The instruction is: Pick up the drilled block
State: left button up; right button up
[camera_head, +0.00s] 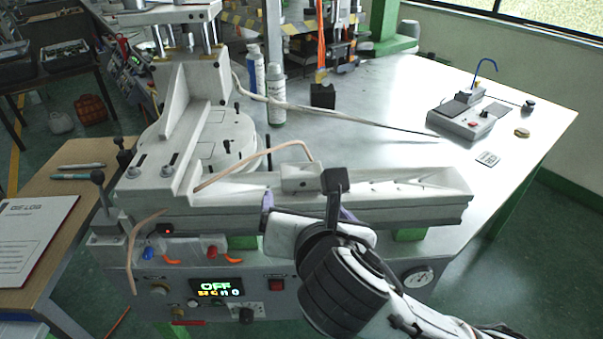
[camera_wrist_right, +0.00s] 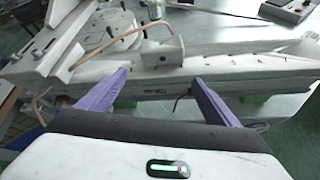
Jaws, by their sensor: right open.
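A small light-grey block with a dark round hole in its side, which looks like the drilled block (camera_head: 302,177), sits on the long grey rail of the machine (camera_head: 400,190). In the right wrist view the block (camera_wrist_right: 163,52) lies just beyond the fingertips, roughly centred between them. My right gripper (camera_head: 306,206) is in front of the rail, its purple fingers apart and nothing between them. It also shows in the right wrist view (camera_wrist_right: 160,76), apart from the block. My left gripper is not in view.
A copper-coloured tube (camera_head: 255,162) arches to just beside the block. Bottles (camera_head: 276,95), a black block (camera_head: 322,95) and a grey control box (camera_head: 467,118) stand on the table behind. The tabletop's right side is mostly clear.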

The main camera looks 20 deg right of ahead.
aim_at(302, 175)
jog(key=w+d+n, duration=0.1)
jog(key=w, duration=0.2)
jog(key=w+n, duration=0.1)
jog(key=w, duration=0.2)
jog(key=w+d+n+t, duration=0.1)
jog(key=w, duration=0.2)
jog(key=shift+w+d+f+h, duration=0.3)
jog(key=shift+f, duration=0.05)
jog(key=c, duration=1.3)
jog(key=shift+r, duration=0.1)
jog(key=shift+c, duration=0.5)
